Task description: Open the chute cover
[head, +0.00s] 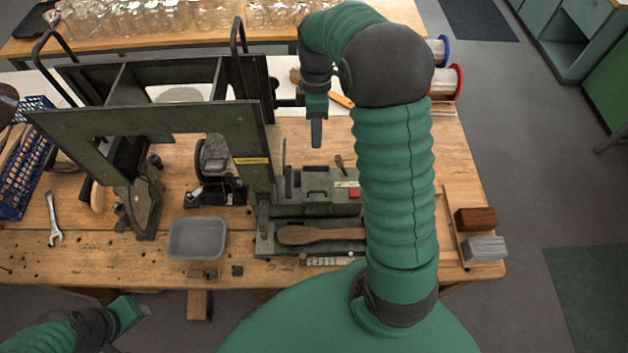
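A large dark green machine frame (195,125) stands on the wooden bench, with tall black bar handles and a yellow label on its front plate. I cannot tell for sure which of its parts is the chute cover. My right gripper (317,133) points down just right of the frame, above the bench. Its finger gap is not visible, and I see nothing held in it. My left gripper (140,311) is low at the left, in front of the bench and away from the machine; its fingers are too small to read.
A grey tray (197,238), a wooden brush handle (318,235) on the machine base and a wrench (54,219) lie near the front. A blue basket (26,160) is at left. Glass jars (150,17) line the back shelf. Brown and grey blocks (476,219) sit at right.

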